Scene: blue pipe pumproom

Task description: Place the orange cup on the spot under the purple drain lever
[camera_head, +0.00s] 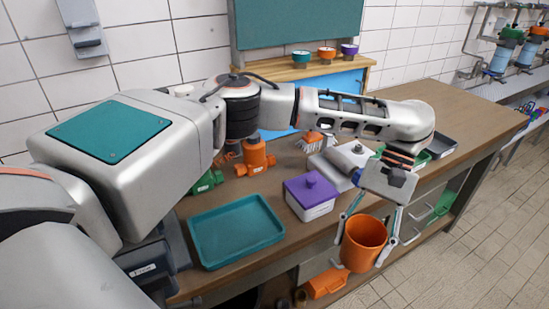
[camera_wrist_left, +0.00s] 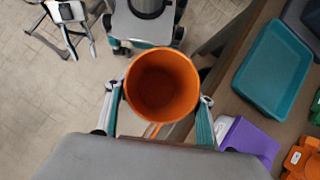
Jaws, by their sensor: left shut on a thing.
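My left gripper (camera_head: 367,228) is shut on the orange cup (camera_head: 363,245), with one finger on each side of it. The cup is held mouth up in front of the workbench's edge, clear of the top. The left wrist view looks into the cup (camera_wrist_left: 162,85), which appears empty, between the two fingers. My right gripper (camera_wrist_left: 64,42) shows at the upper left of the left wrist view, with its fingers spread and nothing between them. The head view does not show it. I see no purple drain lever and no spot under one in either view.
The wooden workbench holds a teal tray (camera_head: 236,231), a purple-lidded box (camera_head: 311,194) and orange and green fittings. An orange piece (camera_head: 326,283) shows below the cup. Pipes with green and orange tops (camera_head: 511,34) stand over a far-right counter. Tiled floor lies open at right.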

